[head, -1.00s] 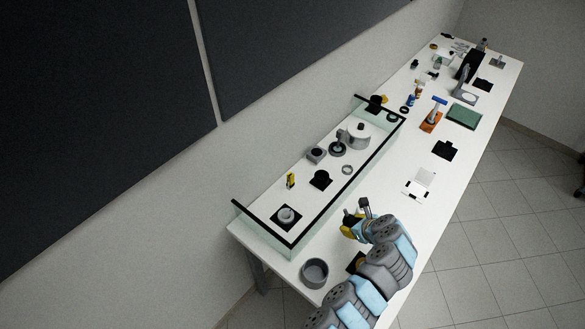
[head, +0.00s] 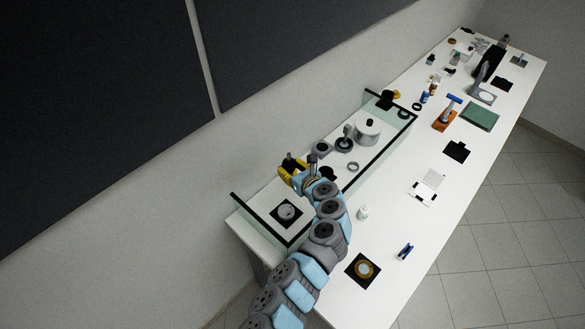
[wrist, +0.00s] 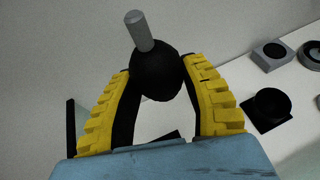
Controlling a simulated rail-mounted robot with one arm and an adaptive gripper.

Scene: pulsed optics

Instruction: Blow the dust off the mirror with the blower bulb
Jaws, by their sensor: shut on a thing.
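The blower bulb (wrist: 157,77) is a dark ball with a grey nozzle (wrist: 139,30) pointing up and slightly left in the wrist view. My gripper (head: 292,170) is shut on it, with a yellow ribbed finger on each side. In the head view it hangs over the left part of the glass-walled area. I cannot surely tell which piece is the mirror. A round grey piece on a black square (head: 286,212) lies inside the walls, below my gripper in the picture. A black round holder (wrist: 269,106) stands right of the bulb in the wrist view. No dust can be made out.
A black-topped glass wall (head: 372,163) runs along the front of the area. A grey block (wrist: 272,54), a grey post (head: 345,143) and a lidded pot (head: 367,131) stand farther right. A white bottle (head: 363,212) stands outside the wall.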

